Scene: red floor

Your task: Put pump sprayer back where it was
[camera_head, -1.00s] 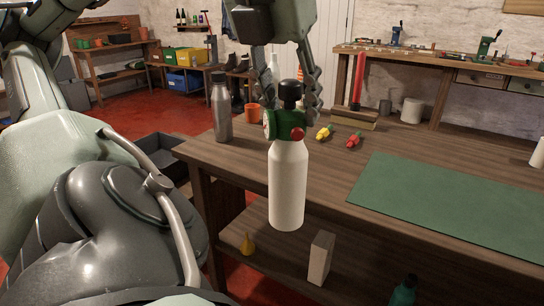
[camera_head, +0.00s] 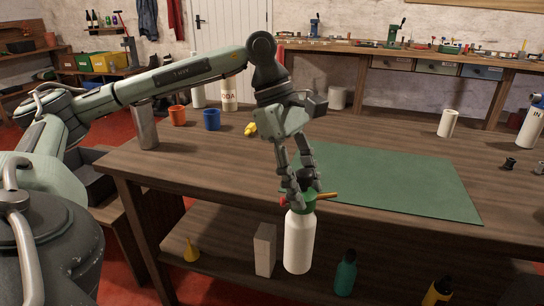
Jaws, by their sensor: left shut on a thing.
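The pump sprayer (camera_head: 299,242) is a white bottle with a green head, a red knob and an orange nozzle pointing right. It is upright in front of the workbench (camera_head: 190,165), its head near the height of the front edge. My left gripper (camera_head: 298,192) reaches down from above and is shut on the sprayer's head, its fingers hiding part of it. The bottle's base shows against the lower shelf (camera_head: 215,232); I cannot tell whether it touches anything. My right gripper is not in view.
A green mat (camera_head: 400,180) covers the middle of the bench top. On the shelf are a yellow funnel (camera_head: 191,252), a pale box (camera_head: 265,250) and a teal bottle (camera_head: 345,275). A steel bottle (camera_head: 145,125), an orange mug (camera_head: 177,116) and a blue mug (camera_head: 211,120) stand at the bench's left.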

